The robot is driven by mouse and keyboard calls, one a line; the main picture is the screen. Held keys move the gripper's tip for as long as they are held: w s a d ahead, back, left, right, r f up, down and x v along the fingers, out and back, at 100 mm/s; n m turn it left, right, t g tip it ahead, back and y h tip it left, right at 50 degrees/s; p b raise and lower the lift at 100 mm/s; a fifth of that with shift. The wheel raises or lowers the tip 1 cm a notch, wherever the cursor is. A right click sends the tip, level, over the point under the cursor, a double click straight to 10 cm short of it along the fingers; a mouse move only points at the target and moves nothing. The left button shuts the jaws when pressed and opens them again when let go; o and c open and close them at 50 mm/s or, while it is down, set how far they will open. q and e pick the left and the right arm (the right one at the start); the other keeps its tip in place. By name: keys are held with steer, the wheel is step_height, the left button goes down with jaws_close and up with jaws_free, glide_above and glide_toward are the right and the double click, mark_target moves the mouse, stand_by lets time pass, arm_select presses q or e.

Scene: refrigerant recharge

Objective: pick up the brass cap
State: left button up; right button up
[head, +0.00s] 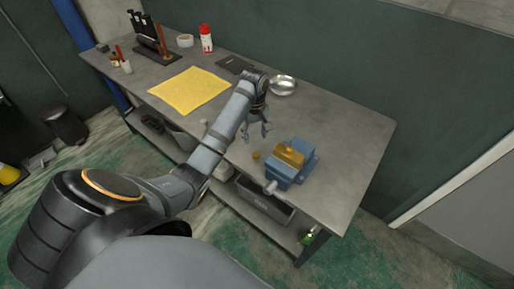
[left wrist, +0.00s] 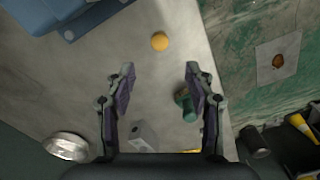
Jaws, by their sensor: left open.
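The brass cap (head: 256,155) is a small round yellow-gold piece lying on the grey workbench, left of the blue vise (head: 305,160). In the left wrist view the brass cap (left wrist: 160,41) lies beyond my fingertips, roughly centred between them. My left gripper (head: 258,136) is open and empty above the bench, behind the cap in the head view and apart from it. Both fingers of the left gripper (left wrist: 160,72) show in the wrist view. My right gripper is not in view.
The vise holds a brass-coloured piece (head: 289,154). A metal bowl (head: 283,85), dark flat plate (head: 235,65), yellow cloth (head: 190,90) and red-and-white can (head: 206,38) stand farther back. A green cylindrical object (left wrist: 186,104) shows near the right finger. The bench's right end is clear.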

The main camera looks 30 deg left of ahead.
arm_select(q)
steer(key=b, duration=0.3)
glide_above(256, 154)
steer(key=f, duration=0.4)
steer(key=shift+a, duration=0.2)
step_height(256, 154, down, 2)
steer(key=shift+w+b, duration=0.1)
steer(key=shift+b, duration=0.6)
step_height(256, 154, down, 4)
steer(key=shift+d+r+b, duration=0.15)
steer(key=shift+r+b, duration=0.1)
steer(key=shift+b, duration=0.6)
steer(key=shift+f, duration=0.15)
steer(key=c, duration=0.9)
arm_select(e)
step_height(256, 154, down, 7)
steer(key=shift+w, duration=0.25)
